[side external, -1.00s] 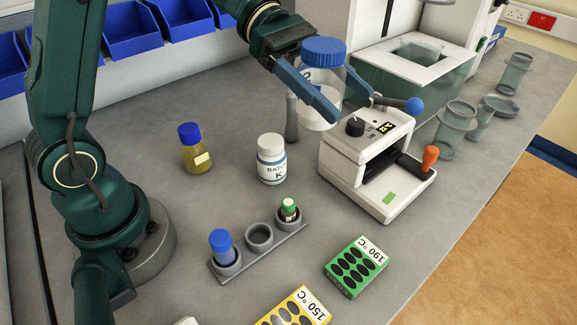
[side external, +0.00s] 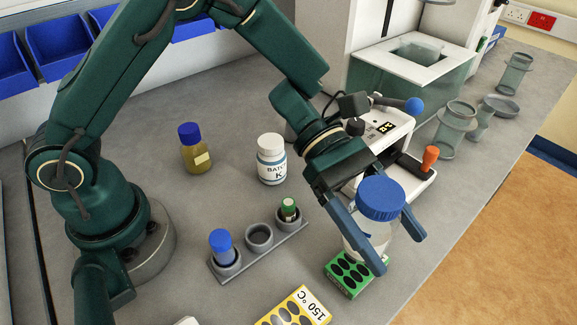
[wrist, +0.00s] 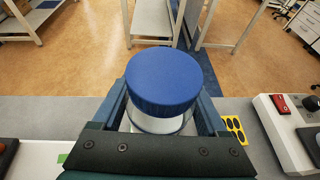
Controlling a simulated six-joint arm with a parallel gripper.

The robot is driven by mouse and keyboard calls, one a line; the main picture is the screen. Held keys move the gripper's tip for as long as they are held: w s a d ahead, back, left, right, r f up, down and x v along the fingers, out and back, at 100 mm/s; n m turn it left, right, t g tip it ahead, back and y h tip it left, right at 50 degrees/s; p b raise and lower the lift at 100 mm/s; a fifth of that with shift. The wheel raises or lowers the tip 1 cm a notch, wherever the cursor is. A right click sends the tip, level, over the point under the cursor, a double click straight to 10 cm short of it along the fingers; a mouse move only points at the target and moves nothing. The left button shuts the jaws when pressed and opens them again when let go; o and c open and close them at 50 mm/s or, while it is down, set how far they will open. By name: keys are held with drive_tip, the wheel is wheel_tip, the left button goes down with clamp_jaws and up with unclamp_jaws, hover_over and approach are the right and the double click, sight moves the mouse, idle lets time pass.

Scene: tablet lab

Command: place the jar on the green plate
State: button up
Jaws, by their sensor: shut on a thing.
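A clear glass jar with a blue screw lid (side external: 380,199) is held upright between the fingers of my gripper (side external: 398,250). Its blue lid (wrist: 164,79) fills the middle of the wrist view, with a finger on each side. The green plate (side external: 345,279), a card-like block with dark ovals, lies on the bench below the jar in the side view. The jar and a finger cover its right part and most of its label. I cannot tell whether the jar touches it.
A yellow 150 °C plate (side external: 292,311) lies front left of the green one. A grey tube rack (side external: 259,250) stands to the left, with a white labelled bottle (side external: 271,160) behind it. A white press device (side external: 410,177) stands close behind my gripper.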

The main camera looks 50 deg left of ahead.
sight(382, 255)
drive_tip(key=shift+s+d+f, duration=0.1)
drive_tip(key=shift+d+f, duration=0.1)
drive_tip(key=shift+d, duration=0.05)
drive_tip(key=shift+f, duration=1.95)
drive_tip(key=shift+f, duration=0.1)
